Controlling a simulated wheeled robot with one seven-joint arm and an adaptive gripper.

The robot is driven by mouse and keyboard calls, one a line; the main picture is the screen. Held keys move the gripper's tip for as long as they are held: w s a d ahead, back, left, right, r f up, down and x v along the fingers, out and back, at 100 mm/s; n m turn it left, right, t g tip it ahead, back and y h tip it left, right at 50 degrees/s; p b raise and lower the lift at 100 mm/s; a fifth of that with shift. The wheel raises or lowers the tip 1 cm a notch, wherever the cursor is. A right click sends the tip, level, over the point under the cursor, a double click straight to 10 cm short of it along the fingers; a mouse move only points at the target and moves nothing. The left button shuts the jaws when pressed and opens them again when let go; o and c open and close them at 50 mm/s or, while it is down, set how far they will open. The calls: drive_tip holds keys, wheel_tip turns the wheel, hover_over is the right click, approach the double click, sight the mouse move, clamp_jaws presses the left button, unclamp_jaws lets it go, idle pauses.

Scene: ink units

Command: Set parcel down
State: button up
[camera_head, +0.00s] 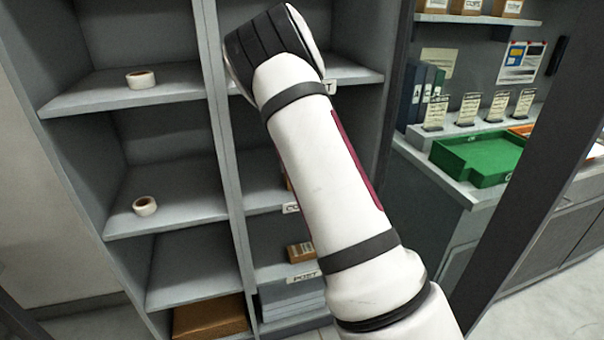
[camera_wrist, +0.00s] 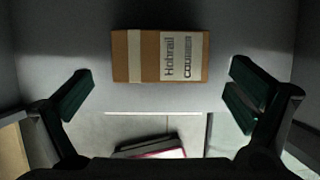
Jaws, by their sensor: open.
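The parcel (camera_wrist: 150,56) is a brown box with a white strip and a label reading "Hobrail COURIER". In the wrist view it lies on a grey shelf (camera_wrist: 50,60), ahead of my gripper. My gripper (camera_wrist: 160,88) is open, with its dark green finger pads spread wide to the left and right of the parcel. The pads do not touch it. In the head view my arm hides most of the right shelf column, and neither my gripper nor this parcel can be made out there.
White tape rolls lie on two left shelves, one (camera_head: 141,79) above the other (camera_head: 145,206). A brown box (camera_head: 209,317) sits at the bottom left. A small box (camera_head: 301,251) is on the POST shelf. A green tray (camera_head: 477,157) stands on the right counter. Shelf dividers flank my arm.

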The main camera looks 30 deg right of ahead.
drive_tip(key=v, duration=0.6)
drive_tip(key=shift+s+r, duration=0.1)
drive_tip(key=shift+s, duration=0.05)
idle(0.3)
